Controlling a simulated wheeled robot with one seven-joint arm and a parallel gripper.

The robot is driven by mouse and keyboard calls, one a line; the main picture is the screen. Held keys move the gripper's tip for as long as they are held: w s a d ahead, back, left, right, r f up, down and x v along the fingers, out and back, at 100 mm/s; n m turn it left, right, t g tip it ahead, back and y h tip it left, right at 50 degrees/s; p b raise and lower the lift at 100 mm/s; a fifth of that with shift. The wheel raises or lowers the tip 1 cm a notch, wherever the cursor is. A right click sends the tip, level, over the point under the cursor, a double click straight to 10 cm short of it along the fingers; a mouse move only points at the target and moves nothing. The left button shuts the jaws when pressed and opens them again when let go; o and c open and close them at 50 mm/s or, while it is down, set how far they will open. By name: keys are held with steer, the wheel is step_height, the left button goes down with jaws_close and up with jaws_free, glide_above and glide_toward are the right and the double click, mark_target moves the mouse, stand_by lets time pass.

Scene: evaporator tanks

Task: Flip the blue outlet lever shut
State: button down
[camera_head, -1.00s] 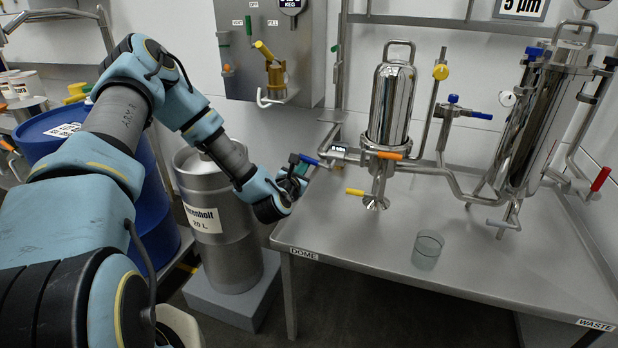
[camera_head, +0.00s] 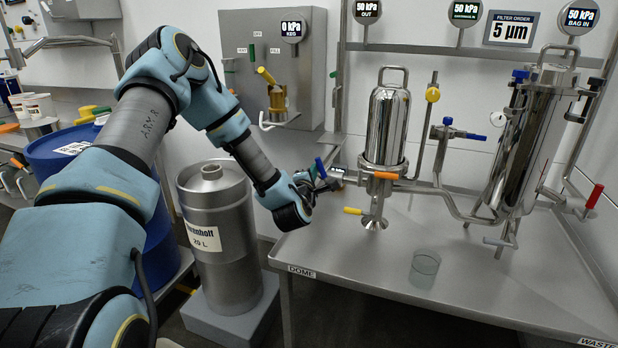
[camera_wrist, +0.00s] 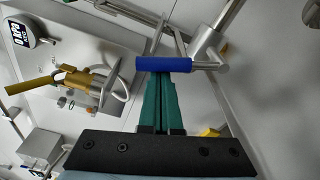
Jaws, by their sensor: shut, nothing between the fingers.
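The blue outlet lever (camera_head: 320,168) is on the pipe to the left of the small dome filter housing (camera_head: 388,125). In the head view it stands steeply, tilted a little to the left. In the wrist view the blue lever grip (camera_wrist: 163,64) lies crosswise at the tips of my green fingers. My gripper (camera_head: 312,184) is shut and empty, close beside the lever. The wrist view shows my gripper (camera_wrist: 165,75) with its fingers together; they seem to touch the lever, but the exact contact cannot be told.
An orange lever (camera_head: 386,175) and a yellow lever (camera_head: 353,211) sit by the dome housing. A steel keg (camera_head: 218,240) stands below my forearm. A glass beaker (camera_head: 425,268) stands on the steel table (camera_head: 360,262). A wall panel (camera_head: 262,50) with a brass valve is behind.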

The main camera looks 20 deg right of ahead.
steer(key=m, duration=0.1)
steer(key=s+d+m+b, duration=0.1)
steer(key=shift+s+d+r+m, duration=0.1)
steer(key=shift+d+r+m, duration=0.05)
steer(key=shift+r+m, duration=0.2)
steer(key=shift+s+d+r, duration=0.1)
steer(key=shift+s+d, duration=0.2)
stand_by(0.4)
